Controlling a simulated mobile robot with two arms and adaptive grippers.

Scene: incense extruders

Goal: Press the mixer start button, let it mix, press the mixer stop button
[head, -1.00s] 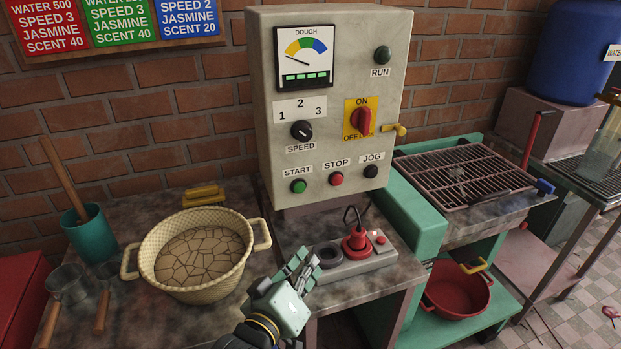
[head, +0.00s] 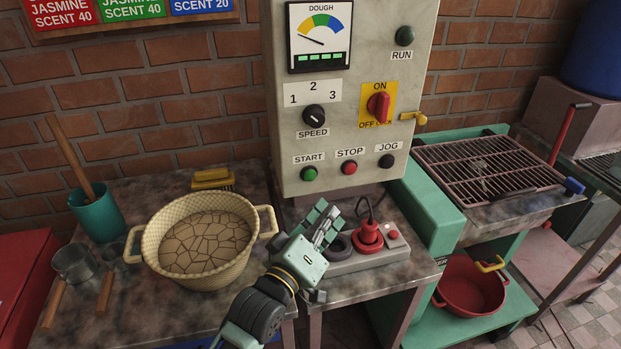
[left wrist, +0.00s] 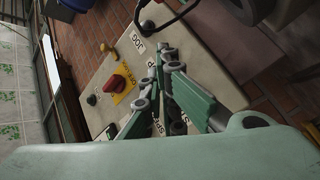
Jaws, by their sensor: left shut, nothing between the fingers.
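The mixer's control box (head: 350,105) stands at the back against the brick wall. Its green START button (head: 309,174), red STOP button (head: 349,168) and dark JOG button (head: 386,161) sit in a row along the bottom. The round RUN lamp (head: 405,36) is dark green. The red power switch (head: 378,106) and SPEED knob (head: 314,116) are above the buttons. My left gripper (head: 328,219) is shut and empty, below and in front of the START button, apart from it. In the left wrist view its fingers (left wrist: 168,62) overlap the panel and hide part of the labels. My right gripper is not in view.
A power strip (head: 372,258) with a red plug lies right of my left gripper. A cream basket (head: 163,254) of cracked dough is on its left. A teal cup (head: 98,212) and metal scoops stand further left. A grill (head: 487,171) is at the right.

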